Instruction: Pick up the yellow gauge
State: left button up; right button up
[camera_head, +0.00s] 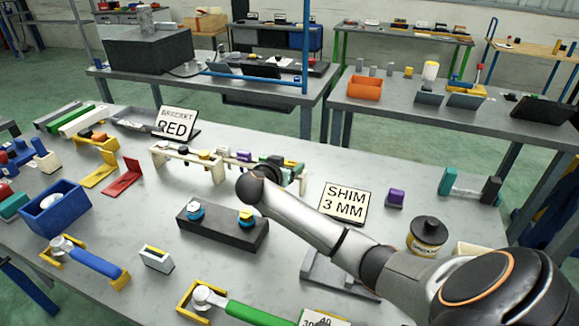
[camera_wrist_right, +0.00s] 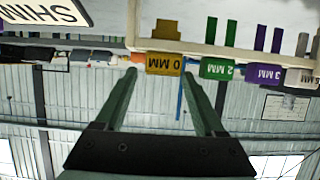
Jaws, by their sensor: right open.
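A dark block (camera_head: 222,232) on the near table carries two small round pieces. The right piece (camera_head: 246,214) has a yellow top on blue; the left one (camera_head: 195,210) is blue and white. I cannot tell which yellow thing is the gauge. My right gripper (camera_head: 285,172) is over the cream rack (camera_head: 165,158), partly hidden by my arm. In the right wrist view, which is upside down, the gripper (camera_wrist_right: 160,76) is open and empty. Its fingers point toward the yellow 0 MM tag (camera_wrist_right: 164,64) on the rack. My left gripper is not in view.
A green 2 MM tag (camera_wrist_right: 218,69) and a purple 3 MM tag (camera_wrist_right: 264,75) sit beside the yellow tag. The SHIM 3 MM sign (camera_head: 344,203) and a dark-lidded can (camera_head: 427,237) stand right of the block. A blue bin (camera_head: 57,208) is at left.

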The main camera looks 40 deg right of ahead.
aim_at(291, 162)
jog(key=shift+p+x, duration=0.35)
jog(key=shift+x, duration=2.55)
jog(key=shift+w+a, duration=0.1)
jog(key=shift+w, duration=0.05)
jog(key=shift+c, duration=0.3)
grip_shut()
